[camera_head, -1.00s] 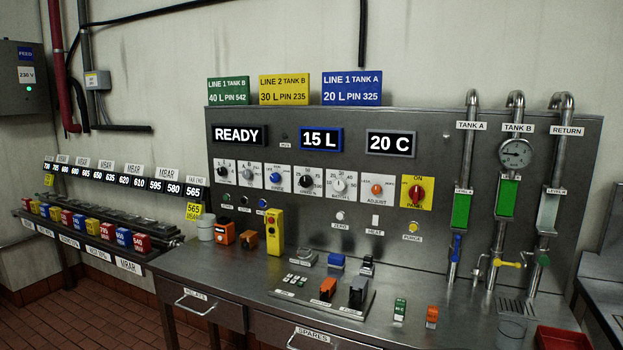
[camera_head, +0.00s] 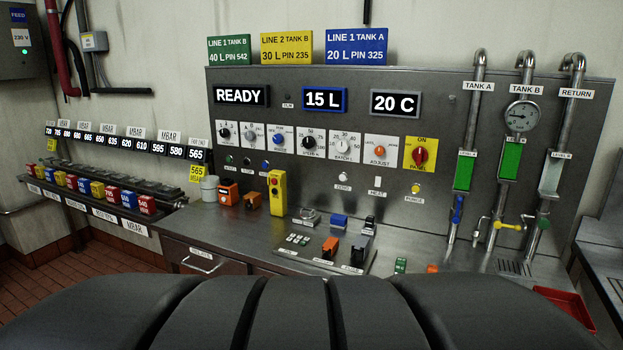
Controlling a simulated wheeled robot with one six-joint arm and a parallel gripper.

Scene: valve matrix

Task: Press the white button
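The white button (camera_head: 343,177) is a small round cap on the steel control panel (camera_head: 450,215), above a label that seems to read ZERO. It sits below the row of knobs, left of a small white switch (camera_head: 378,182) labelled HEAT and a yellow button (camera_head: 415,188). Nothing covers it or touches it. My gripper is not in view. A large dark rounded part, likely my own arm, fills the bottom of the picture, well below the button.
The displays (camera_head: 322,99) read READY, 15 L and 20 C. The bench in front of the panel holds a yellow pendant box (camera_head: 277,193), an orange box (camera_head: 228,193) and a joystick plate (camera_head: 322,256). Pipes with valves (camera_head: 457,210) stand at right. The air before the button is clear.

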